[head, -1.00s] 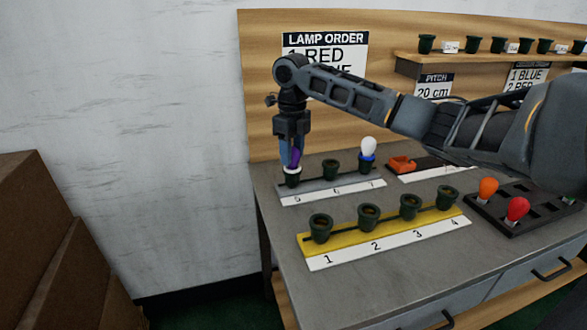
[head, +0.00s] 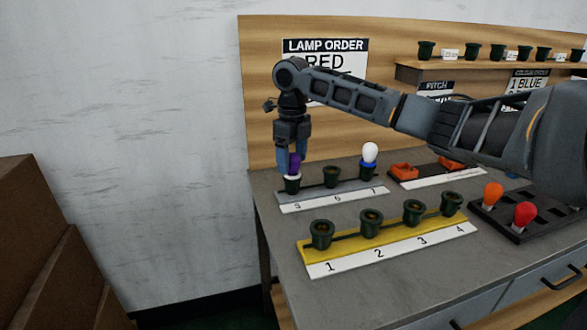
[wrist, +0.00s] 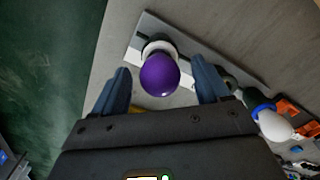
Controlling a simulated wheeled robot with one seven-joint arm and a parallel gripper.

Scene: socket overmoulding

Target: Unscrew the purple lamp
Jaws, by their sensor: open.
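The purple lamp (head: 294,162) stands upright in socket 5 at the left end of the grey strip (head: 345,194). A white collar (head: 292,177) shows at its base, above the dark green socket. In the wrist view the purple lamp (wrist: 159,75) sits between the two blue fingers, with a gap on each side. My gripper (head: 293,158) is open around the lamp from above, and it also shows in the wrist view (wrist: 162,82). The fingers partly hide the lamp in the head view.
Socket 6 (head: 331,177) is empty; a white lamp (head: 370,153) with a blue collar stands at 7. A yellow strip (head: 330,246) with empty sockets lies in front. A dark tray (head: 520,228) holds orange (head: 493,194) and red (head: 524,214) lamps.

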